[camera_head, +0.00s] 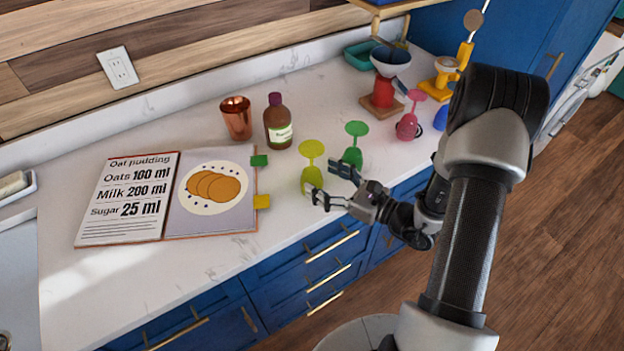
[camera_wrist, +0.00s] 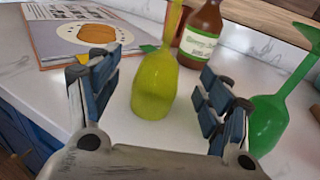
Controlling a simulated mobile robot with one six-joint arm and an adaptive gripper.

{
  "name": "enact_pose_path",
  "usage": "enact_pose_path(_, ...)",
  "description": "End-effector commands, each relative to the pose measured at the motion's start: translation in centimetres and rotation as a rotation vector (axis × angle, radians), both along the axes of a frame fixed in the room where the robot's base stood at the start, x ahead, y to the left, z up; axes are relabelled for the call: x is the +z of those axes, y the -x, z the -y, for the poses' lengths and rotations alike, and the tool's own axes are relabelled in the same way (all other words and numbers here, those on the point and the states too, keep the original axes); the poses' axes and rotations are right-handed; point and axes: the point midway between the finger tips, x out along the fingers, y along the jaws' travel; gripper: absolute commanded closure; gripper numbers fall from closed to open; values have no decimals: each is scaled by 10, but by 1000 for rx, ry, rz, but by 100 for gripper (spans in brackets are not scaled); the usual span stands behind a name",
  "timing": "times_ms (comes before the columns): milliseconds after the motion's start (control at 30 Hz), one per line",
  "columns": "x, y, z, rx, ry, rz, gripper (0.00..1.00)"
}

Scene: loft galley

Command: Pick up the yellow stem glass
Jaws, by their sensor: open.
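The yellow stem glass (camera_head: 312,178) stands upside down on the white counter, its bowl down and its round foot on top. In the wrist view the yellow stem glass (camera_wrist: 155,85) is between and a little beyond my fingers, with its upper end cut off by the frame. My gripper (camera_head: 335,185) is open, low over the counter on the near side of the glass. In the wrist view my gripper (camera_wrist: 158,95) shows a finger on each side of the glass, with gaps on both sides. It holds nothing.
A green stem glass (camera_head: 353,157) stands inverted just right of the yellow one, close to my right finger. A brown bottle (camera_head: 278,126) and copper cup (camera_head: 236,118) stand behind. An open cookbook (camera_head: 125,205) lies left. A pink glass (camera_head: 409,124) is farther right.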

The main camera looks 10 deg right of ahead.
Motion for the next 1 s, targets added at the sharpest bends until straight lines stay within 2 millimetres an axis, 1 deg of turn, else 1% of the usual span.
enact_pose_path(33, -4, -6, -7, 6, 2, 2, 28)
enact_pose_path(100, -7, -15, -14, 7, 1, 2, 28)
enact_pose_path(233, -7, -27, -23, 3, 2, 3, 28)
enact_pose_path(333, -6, -31, -26, 3, 0, 0, 28)
enact_pose_path(533, -6, -31, -26, 1, 0, 0, 28)
enact_pose_path(1000, -6, -31, -26, 1, 0, 0, 58)
